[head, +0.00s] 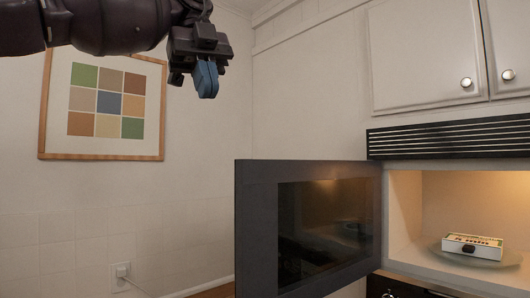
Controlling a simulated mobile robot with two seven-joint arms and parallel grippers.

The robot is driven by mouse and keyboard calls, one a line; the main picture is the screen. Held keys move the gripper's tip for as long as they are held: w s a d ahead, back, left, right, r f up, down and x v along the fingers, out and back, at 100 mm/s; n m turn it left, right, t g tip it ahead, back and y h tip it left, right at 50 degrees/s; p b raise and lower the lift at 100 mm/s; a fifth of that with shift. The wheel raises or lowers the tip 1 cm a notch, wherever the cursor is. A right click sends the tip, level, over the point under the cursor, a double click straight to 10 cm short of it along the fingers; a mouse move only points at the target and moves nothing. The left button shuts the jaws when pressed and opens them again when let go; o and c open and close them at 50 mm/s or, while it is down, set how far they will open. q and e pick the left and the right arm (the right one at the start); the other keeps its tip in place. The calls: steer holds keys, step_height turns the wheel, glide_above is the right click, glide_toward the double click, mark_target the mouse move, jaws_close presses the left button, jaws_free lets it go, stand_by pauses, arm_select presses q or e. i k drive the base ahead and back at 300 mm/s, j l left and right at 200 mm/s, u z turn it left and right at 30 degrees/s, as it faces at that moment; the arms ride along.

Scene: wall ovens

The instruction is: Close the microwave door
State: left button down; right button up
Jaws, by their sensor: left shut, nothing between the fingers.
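The microwave door (258,230) stands wide open, swung out to the left of the microwave (404,215), with its dark window facing me. The lit cavity shows at the right edge of the head view. My left gripper (207,80) is at the top, pointing down with its blue fingers together and nothing in them. It appears above and to the left of the door, apart from it. My right gripper is not in view.
A small white box (473,245) lies on the glass turntable (434,246) inside the microwave. White cupboards (420,50) hang above a black vent grille (450,138). A framed picture (105,152) hangs on the left wall. The space left of the door looks clear.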

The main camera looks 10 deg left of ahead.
mark_target(303, 229)
steer(key=i, duration=0.95)
